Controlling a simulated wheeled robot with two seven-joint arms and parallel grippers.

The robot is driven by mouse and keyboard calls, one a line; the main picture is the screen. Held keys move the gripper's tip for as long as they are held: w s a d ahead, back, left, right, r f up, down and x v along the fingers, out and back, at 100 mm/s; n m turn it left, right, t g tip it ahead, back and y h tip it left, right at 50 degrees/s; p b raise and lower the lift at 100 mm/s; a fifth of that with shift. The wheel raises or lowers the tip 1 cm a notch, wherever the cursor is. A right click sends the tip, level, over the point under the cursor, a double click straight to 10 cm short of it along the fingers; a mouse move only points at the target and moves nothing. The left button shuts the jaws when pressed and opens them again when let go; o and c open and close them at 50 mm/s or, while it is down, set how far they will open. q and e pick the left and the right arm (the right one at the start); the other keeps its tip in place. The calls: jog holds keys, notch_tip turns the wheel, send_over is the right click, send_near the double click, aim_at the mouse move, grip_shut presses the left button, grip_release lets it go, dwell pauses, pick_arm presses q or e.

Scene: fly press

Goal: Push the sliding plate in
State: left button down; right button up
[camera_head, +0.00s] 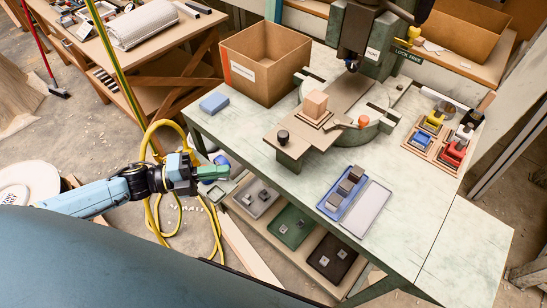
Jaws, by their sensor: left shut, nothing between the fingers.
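The sliding plate (291,142) is a flat brown plate at the press, sticking out toward the front left of the table. A dark round knob (282,137) stands near its front left end. A light wooden block (315,104) sits on it, farther back. The fly press (362,45) stands behind, its dark ram above the plate's far part. My left gripper (218,173) has green fingers and is shut and empty. It is off the table's front left edge, left of the plate and apart from it. My right gripper is not in view.
The pale green table (232,133) holds a cardboard box (262,62), a blue block (214,103), a blue tray of grey blocks (345,193) and a wooden tray of coloured parts (440,135). An orange knob (364,121) is right of the plate. Shelf trays lie below.

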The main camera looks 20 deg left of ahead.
pick_arm(q)
notch_tip(320, 180, up, 2)
jog(key=d+m+g+h, duration=0.1)
jog(key=d+m+g, duration=0.1)
jog(key=d, duration=0.1)
jog(key=p, duration=0.1)
send_near(292, 157)
jog(key=d, duration=0.5)
jog(key=shift+w+d+f, duration=0.15)
jog(key=shift+w, duration=1)
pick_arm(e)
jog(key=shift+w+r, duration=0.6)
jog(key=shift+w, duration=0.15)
